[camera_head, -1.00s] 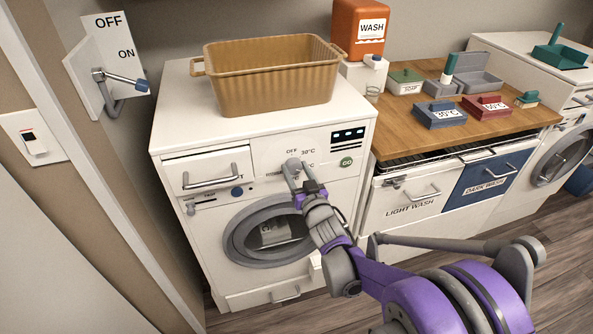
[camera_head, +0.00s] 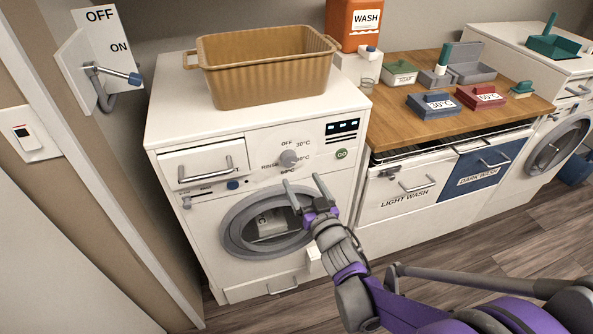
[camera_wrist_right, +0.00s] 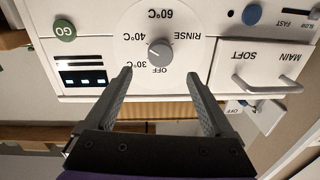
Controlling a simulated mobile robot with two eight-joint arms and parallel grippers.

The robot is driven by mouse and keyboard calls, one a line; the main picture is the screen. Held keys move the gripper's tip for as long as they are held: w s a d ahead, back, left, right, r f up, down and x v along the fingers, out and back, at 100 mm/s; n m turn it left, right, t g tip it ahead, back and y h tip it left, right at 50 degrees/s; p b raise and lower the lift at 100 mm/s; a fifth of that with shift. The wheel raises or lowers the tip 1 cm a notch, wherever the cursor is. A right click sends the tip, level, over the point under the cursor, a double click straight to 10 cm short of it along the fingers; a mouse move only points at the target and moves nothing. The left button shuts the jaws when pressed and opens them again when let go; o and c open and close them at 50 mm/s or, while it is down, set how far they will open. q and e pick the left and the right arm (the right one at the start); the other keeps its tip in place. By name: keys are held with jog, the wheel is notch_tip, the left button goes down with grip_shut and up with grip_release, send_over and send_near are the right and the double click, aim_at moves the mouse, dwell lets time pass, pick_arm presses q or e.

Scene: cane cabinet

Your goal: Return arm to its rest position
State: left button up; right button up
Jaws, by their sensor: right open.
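My right gripper (camera_head: 304,191) is open and empty in front of the white washing machine (camera_head: 330,112). Its two fingers stand apart below the grey program knob (camera_head: 288,159). In the right wrist view the open fingers (camera_wrist_right: 160,95) point towards the panel, and the knob (camera_wrist_right: 160,53) shows beyond and between them, apart from both. The knob's pointer is hard to read. My purple and grey right arm comes in from the lower right and covers part of the machine's lower front. My left gripper is not in view.
A tan basket (camera_head: 265,75) stands on the washer. The round door (camera_head: 238,232) is shut. The wooden counter (camera_head: 415,112) to the right holds several small boxes, above the light wash (camera_head: 402,190) and dark wash (camera_head: 490,168) bins. A lever switch (camera_head: 112,72) is on the left wall.

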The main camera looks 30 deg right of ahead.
jog(key=shift+s+a, duration=0.2)
jog(key=shift+s, duration=0.9)
jog(key=s+a+n+g+y+p, duration=0.1)
jog(key=s+a+g+p, duration=0.4)
jog(key=s, duration=0.4)
jog(key=s+a+r+n+g+y+p, duration=0.1)
jog(key=s+a+n+g+y+p, duration=0.1)
jog(key=s+a+g+p, duration=0.4)
jog(key=s+a+g, duration=0.1)
jog(key=s+a, duration=0.1)
jog(key=shift+s, duration=0.4)
jog(key=shift+d+r, duration=0.1)
